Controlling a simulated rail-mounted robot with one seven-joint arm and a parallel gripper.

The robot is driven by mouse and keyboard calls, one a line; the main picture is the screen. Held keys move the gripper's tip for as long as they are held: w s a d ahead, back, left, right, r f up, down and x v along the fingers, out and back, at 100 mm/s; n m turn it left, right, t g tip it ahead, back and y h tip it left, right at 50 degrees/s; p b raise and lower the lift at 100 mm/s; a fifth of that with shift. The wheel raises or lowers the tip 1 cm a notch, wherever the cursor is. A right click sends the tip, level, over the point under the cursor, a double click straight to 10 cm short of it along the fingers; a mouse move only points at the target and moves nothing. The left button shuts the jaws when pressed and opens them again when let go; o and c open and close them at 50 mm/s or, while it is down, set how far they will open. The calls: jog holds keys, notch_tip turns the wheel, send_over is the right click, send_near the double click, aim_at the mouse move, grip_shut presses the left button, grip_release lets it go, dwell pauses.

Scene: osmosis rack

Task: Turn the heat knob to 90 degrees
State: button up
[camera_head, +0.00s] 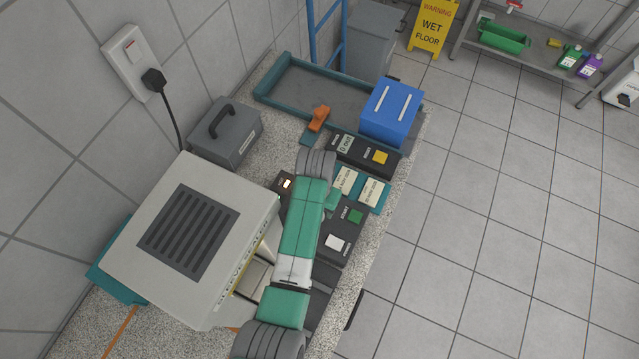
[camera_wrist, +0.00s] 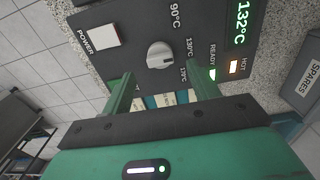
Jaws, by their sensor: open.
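In the wrist view the round pale grey heat knob (camera_wrist: 160,55) sits on a dark control panel (camera_wrist: 128,22), with 90°C, 130°C and 170°C marks around it. Its exact pointing direction is hard to read. The green display (camera_wrist: 240,22) reads 132°C. My gripper (camera_wrist: 161,76) is open, its green fingers spread either side of the knob's near edge; I cannot tell whether they touch the panel. Nothing is between the fingers. In the head view my arm covers the knob.
A grey SPARES box (camera_wrist: 303,82) stands beyond. A large vented machine (camera_head: 195,235) and blue box (camera_head: 391,110) share the counter.

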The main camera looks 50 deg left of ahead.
notch_tip(320, 180, down, 5)
jog(key=shift+f, duration=0.1)
jog(key=shift+w, duration=0.1)
jog(key=c, duration=1)
jog(key=shift+n, duration=0.3)
jog(key=n, duration=0.3)
jog(key=shift+n+p, duration=0.3)
jog(key=shift+p, duration=0.1)
jog(key=shift+n+p, duration=0.35)
jog(key=shift+n, duration=1.95)
